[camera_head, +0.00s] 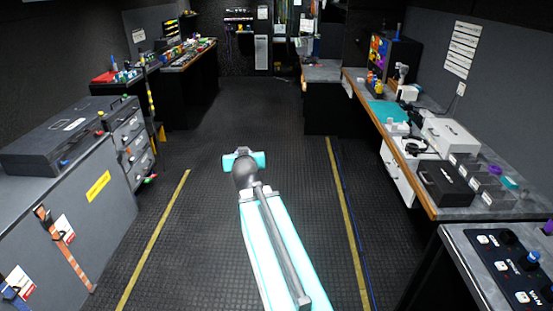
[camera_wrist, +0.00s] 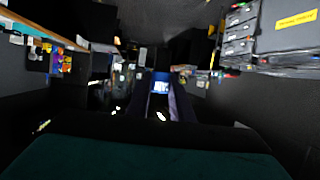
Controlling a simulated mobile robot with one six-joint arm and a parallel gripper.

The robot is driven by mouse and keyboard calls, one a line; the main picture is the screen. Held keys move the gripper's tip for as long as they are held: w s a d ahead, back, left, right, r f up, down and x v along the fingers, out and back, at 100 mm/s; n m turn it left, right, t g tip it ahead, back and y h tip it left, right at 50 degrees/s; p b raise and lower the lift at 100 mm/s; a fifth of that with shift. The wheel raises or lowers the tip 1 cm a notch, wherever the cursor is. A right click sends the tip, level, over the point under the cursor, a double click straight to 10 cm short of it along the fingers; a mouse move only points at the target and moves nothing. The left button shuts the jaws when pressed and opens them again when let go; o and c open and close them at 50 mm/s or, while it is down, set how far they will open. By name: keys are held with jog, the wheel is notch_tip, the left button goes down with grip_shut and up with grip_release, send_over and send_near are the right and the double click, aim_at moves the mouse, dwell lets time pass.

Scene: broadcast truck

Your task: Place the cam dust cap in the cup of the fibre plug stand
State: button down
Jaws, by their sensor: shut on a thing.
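In the wrist view, my gripper (camera_wrist: 162,98) shows as two dark fingers closed on a small blue piece (camera_wrist: 161,84) with a pale patch, which I take to be the cam dust cap. It is held at the fingertips, clear of any surface. In the head view, my arm reaches forward over the aisle and hides the gripper and cap. I cannot make out the fibre plug stand or its cup among the small items on the benches.
The right bench (camera_head: 457,213) carries a white box (camera_head: 450,136), dark bins and a teal mat (camera_head: 388,111). A grey cabinet (camera_head: 75,215) with a black case (camera_head: 60,138) stands left. A cluttered bench (camera_head: 187,55) is back left. The floor aisle (camera_head: 262,105) is clear.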

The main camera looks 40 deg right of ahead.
jog(key=w+a+r+n+y, duration=0.1)
jog(key=a+y, duration=0.1)
jog(key=a, duration=0.6)
jog(key=w+a+r+n+t+y+b, duration=0.1)
jog(key=w+a+r+n+y, duration=0.1)
jog(key=a, duration=0.7)
jog(key=w+a+r+n+y+b, duration=0.1)
jog(key=a+n+y, duration=0.1)
jog(key=a, duration=0.7)
jog(key=shift+w+a+r+t, duration=0.15)
jog(key=shift+w+r+t, duration=0.15)
jog(key=shift+r, duration=0.1)
